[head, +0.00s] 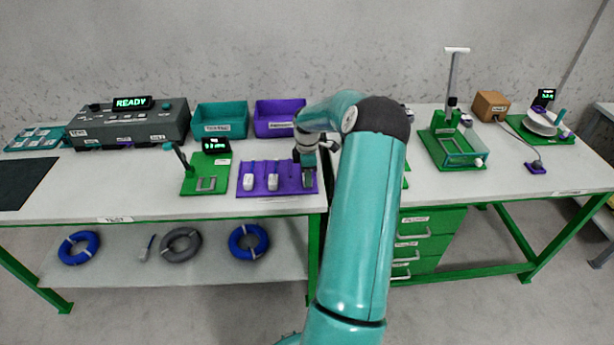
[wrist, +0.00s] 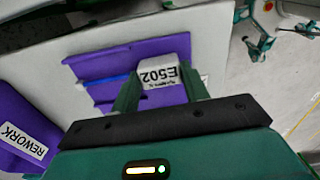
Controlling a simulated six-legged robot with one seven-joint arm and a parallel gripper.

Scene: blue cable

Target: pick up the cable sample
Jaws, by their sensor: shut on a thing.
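The cable sample (wrist: 166,72) is a white block with a black E502 label, seen in the wrist view at the purple rack. My gripper (wrist: 160,84) has its two green fingers on either side of this block and is shut on it. A short blue strip (wrist: 97,79) shows beside it at the rack. In the head view my gripper (head: 307,172) is low over the right end of the purple rack (head: 260,180). The held sample is mostly hidden there. Two other white blocks stand in the rack, one at the left (head: 249,182) and one in the middle (head: 273,181).
A green stand with a small display (head: 213,160) is left of the rack. Behind are a teal bin (head: 220,121) and a purple bin (head: 278,120) labelled REWORK in the wrist view (wrist: 22,138). Coiled cables (head: 180,245) lie on the lower shelf.

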